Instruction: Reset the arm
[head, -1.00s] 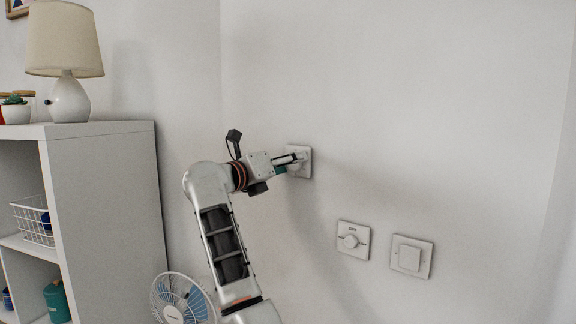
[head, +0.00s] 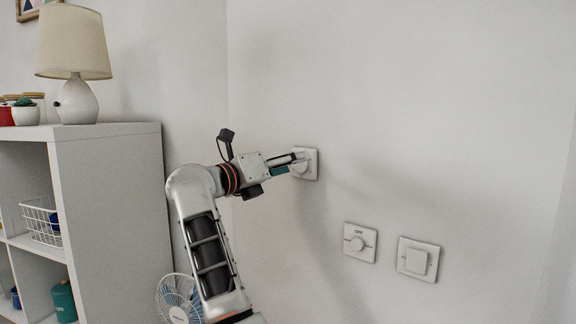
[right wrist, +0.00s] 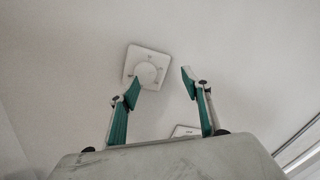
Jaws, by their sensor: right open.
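My right gripper (head: 292,163) is in front of the upper wall plate (head: 312,168), a square white plate with a round knob. In the right wrist view the gripper (right wrist: 160,84) is open with nothing between its green-padded fingers. The upper plate (right wrist: 157,55) and its knob lie beyond the left fingertip, which overlaps the knob's lower edge in the picture. The fingers look clear of the knob. My left gripper is in neither view.
Lower on the wall are a second knob plate (head: 360,243) and a flat rocker switch (head: 417,260). A white shelf unit (head: 112,215) with a lamp (head: 76,95) on top stands left of my arm. A fan (head: 178,298) is partly behind the arm. The wall to the right is bare.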

